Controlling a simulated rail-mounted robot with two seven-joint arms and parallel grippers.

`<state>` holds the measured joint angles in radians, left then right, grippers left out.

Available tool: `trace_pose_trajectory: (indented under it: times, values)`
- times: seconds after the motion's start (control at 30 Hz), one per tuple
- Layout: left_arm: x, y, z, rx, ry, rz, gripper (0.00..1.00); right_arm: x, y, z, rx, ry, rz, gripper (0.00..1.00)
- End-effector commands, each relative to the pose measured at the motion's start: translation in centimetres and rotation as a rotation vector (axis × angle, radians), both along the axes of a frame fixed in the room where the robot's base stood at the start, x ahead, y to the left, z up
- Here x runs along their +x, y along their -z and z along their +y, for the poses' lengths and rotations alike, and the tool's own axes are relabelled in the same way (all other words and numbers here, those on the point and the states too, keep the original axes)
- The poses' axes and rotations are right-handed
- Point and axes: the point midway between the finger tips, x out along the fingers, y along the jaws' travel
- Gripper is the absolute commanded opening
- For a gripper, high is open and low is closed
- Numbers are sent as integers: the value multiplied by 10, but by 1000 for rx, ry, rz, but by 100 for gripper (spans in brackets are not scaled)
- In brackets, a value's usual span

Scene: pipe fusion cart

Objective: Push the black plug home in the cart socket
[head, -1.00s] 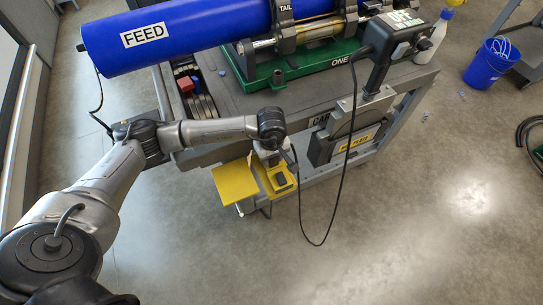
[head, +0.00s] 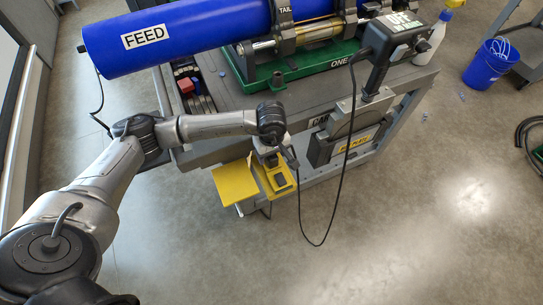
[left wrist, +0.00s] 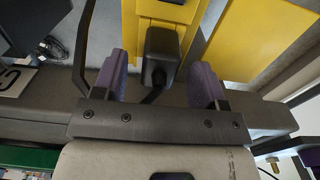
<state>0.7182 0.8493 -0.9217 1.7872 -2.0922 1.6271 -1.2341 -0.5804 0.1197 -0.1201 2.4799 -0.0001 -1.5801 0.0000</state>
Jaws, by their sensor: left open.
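The black plug (left wrist: 160,55) sits at the yellow cart socket (left wrist: 200,14), with its cable end toward my gripper. It also shows in the head view (head: 271,160), at the upper part of the yellow socket housing (head: 281,184) on the cart's near side. I cannot tell how deep it sits. My left gripper (left wrist: 164,80) is open, its purple fingers on either side of the plug and apart from it. In the head view my left gripper (head: 268,146) is just above the housing, mostly hidden by its wrist. My right gripper is not in view.
A yellow plate (head: 236,183) stands left of the socket. A black cable (head: 337,200) hangs in a loop from the control box (head: 391,48) in front of the cart. The blue FEED pipe (head: 180,35) lies across the cart top. The floor in front is clear.

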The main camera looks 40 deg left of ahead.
Motion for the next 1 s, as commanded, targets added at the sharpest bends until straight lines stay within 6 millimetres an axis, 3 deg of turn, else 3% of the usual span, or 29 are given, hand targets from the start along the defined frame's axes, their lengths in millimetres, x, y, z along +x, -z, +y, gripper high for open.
trace_pose_trajectory:
  times: [0.03,0.2,0.5,0.7,1.0]
  values:
    - [1,-14,0,-1,0,-4,66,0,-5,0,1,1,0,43]
    - [1,-49,0,1,0,-4,66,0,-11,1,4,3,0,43]
    - [0,-93,0,1,0,-1,66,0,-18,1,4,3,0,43]
    - [0,-106,0,0,0,0,66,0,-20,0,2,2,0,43]
    - [0,-109,0,0,-26,1,66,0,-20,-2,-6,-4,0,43]
